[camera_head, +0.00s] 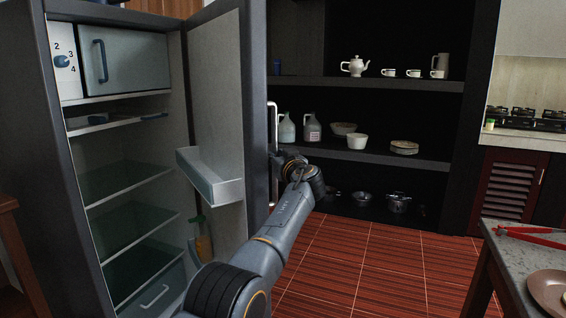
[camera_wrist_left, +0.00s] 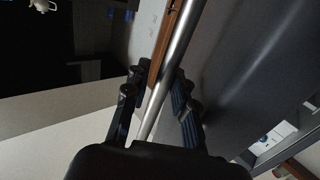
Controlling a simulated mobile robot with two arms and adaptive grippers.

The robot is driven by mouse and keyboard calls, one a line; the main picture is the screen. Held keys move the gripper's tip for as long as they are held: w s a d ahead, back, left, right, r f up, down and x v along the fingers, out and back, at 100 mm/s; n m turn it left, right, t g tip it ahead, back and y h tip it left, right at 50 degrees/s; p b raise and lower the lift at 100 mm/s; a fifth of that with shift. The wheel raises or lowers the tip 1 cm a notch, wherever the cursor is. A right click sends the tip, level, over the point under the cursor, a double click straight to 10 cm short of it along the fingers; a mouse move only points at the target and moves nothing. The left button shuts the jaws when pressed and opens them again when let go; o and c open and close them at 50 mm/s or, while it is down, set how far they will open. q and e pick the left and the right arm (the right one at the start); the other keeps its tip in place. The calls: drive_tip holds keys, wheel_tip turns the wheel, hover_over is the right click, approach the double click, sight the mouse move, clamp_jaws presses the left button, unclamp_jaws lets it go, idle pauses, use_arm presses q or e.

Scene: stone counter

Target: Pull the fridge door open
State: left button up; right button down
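The fridge (camera_head: 62,190) stands at the left in the head view with its interior exposed. Its door (camera_head: 258,95) stands open, swung out to the right, with a bin (camera_head: 212,182) on its inner side. The upright metal handle (camera_head: 272,122) is on the door's outer side, partly hidden. My left gripper (camera_head: 279,160) is at the handle behind the door edge. In the left wrist view, the metal handle bar (camera_wrist_left: 178,45) runs between the fingers of the left gripper (camera_wrist_left: 158,88), with visible gaps beside it. My right gripper is not in view.
Dark shelves (camera_head: 365,84) with a teapot (camera_head: 355,66), cups, jugs and pots stand behind the door. A stone counter (camera_head: 530,258) with red tongs (camera_head: 530,235) and a plate (camera_head: 549,290) is at right. The tiled floor (camera_head: 375,262) between is clear.

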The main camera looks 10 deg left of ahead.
use_arm(q)
drive_tip(key=v, duration=0.7)
idle(0.3)
drive_tip(key=shift+f, duration=0.15)
drive_tip(key=shift+c, duration=0.2)
